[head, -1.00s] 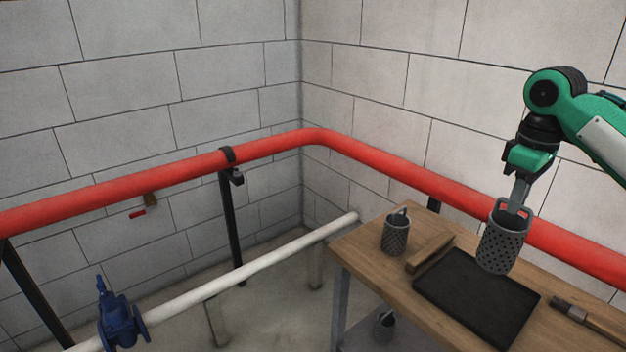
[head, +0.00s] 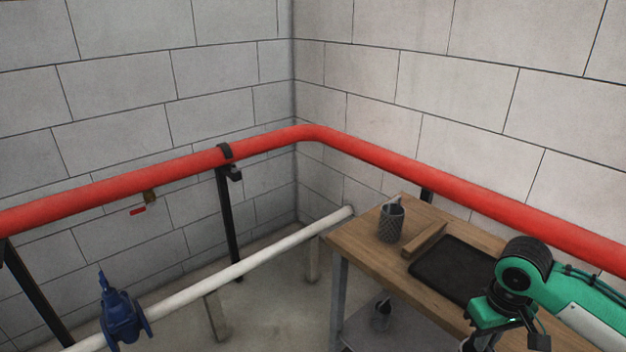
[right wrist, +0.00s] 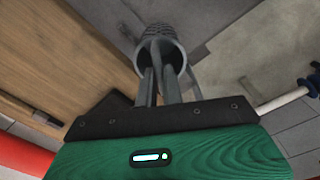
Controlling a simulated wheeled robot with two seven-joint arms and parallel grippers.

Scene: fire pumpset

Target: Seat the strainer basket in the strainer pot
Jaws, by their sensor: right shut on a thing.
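My right gripper (right wrist: 162,78) is shut on the grey perforated strainer basket (right wrist: 158,32) in the right wrist view. No strainer pot can be clearly made out in either view. My left gripper is not in view.
Another grey vessel (head: 381,314) is on the lower shelf. A white pipe with a blue valve (head: 122,318) runs at left; a red pipe (head: 400,171) lines the walls.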

